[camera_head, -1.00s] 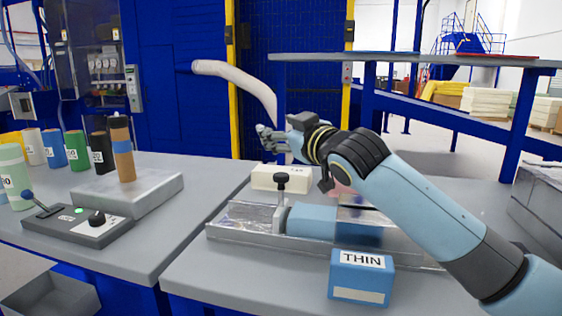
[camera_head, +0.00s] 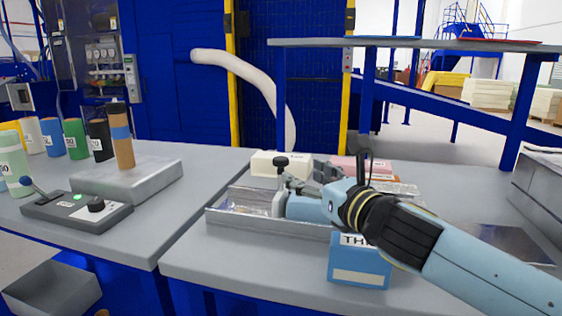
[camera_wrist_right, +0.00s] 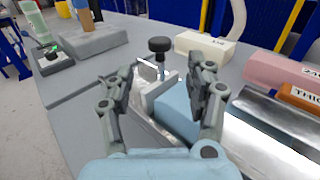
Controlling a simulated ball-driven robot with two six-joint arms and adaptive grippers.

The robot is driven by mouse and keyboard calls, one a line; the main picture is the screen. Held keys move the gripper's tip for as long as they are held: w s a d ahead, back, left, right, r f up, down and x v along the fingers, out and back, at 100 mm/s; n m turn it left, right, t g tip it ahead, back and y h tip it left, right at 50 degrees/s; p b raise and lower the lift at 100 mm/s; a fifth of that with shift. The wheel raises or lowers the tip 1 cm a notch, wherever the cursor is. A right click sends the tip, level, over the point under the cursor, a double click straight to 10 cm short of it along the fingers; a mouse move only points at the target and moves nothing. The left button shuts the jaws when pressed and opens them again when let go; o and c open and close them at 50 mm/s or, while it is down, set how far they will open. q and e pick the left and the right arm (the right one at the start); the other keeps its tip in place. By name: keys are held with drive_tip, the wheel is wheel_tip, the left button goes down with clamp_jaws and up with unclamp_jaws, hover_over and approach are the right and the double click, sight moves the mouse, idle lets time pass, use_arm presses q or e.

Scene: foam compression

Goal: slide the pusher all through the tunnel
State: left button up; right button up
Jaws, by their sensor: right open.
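The tunnel is a long metal channel (camera_head: 243,201) on the right-hand table. The pusher, a grey plate with a black knob (camera_head: 281,161), stands upright in the channel; its knob also shows in the right wrist view (camera_wrist_right: 159,45). A light-blue foam block (camera_head: 304,208) lies in the channel right behind the pusher; it also shows in the right wrist view (camera_wrist_right: 178,108). My right gripper (camera_head: 305,180) is open, its fingers over the foam block and pointing at the pusher. In the wrist view the knob stands between and beyond the fingertips (camera_wrist_right: 165,78), apparently untouched. My left gripper is out of view.
A blue box labelled THIN (camera_head: 358,265) stands in front of the channel, below my right wrist. A cream block (camera_head: 278,163) and a pink block (camera_head: 360,168) lie behind it. The left table holds a control box (camera_head: 76,212), a grey platform (camera_head: 128,182) and several cylinders.

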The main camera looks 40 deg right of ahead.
sight(285, 164)
drive_tip(key=w, duration=0.3)
drive_tip(key=w+p, duration=0.1)
drive_tip(key=w, duration=0.2)
drive_tip(key=w+p, duration=0.1)
drive_tip(key=w, duration=0.2)
drive_tip(key=shift+w+d+r, duration=0.1)
drive_tip(key=shift+w+d, duration=0.25)
drive_tip(key=shift+w, duration=0.05)
drive_tip(key=shift+c, duration=0.4)
clamp_jaws()
